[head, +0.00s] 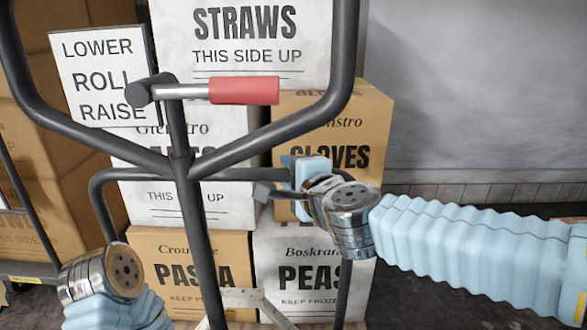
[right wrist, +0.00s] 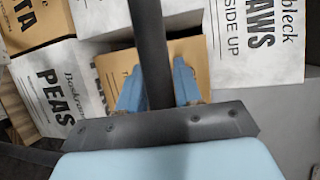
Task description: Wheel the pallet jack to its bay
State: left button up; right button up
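The pallet jack's dark tubular handle (head: 181,150) stands upright in front of me in the head view, with a red-gripped lever (head: 244,90) and a white LOWER/ROLL/RAISE sign (head: 103,75). My right gripper (head: 306,175) is at the right part of the handle's lower crossbar. The jack's forks and wheels are hidden.
Cartons stand behind the handle, including STRAWS (head: 244,35), GLOVES (head: 345,120), PASTA (head: 190,265) and PEAS (head: 310,275). More brown cartons (head: 40,170) stand at the left on a dark rack or cart. A grey wall (head: 480,90) is at the right, with floor below it.

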jog(key=shift+o, duration=1.1)
jog(key=shift+w+f, duration=0.2)
jog(key=shift+w, duration=0.1)
jog(key=shift+o, duration=0.4)
jog(key=shift+r, duration=0.1)
jog(key=shift+s, duration=0.1)
jog(key=p+v, duration=0.3)
jog(key=v, duration=1)
jog(key=shift+s+d+p, duration=0.15)
jog(key=shift+s+p, duration=0.15)
jog(key=shift+r, duration=0.15)
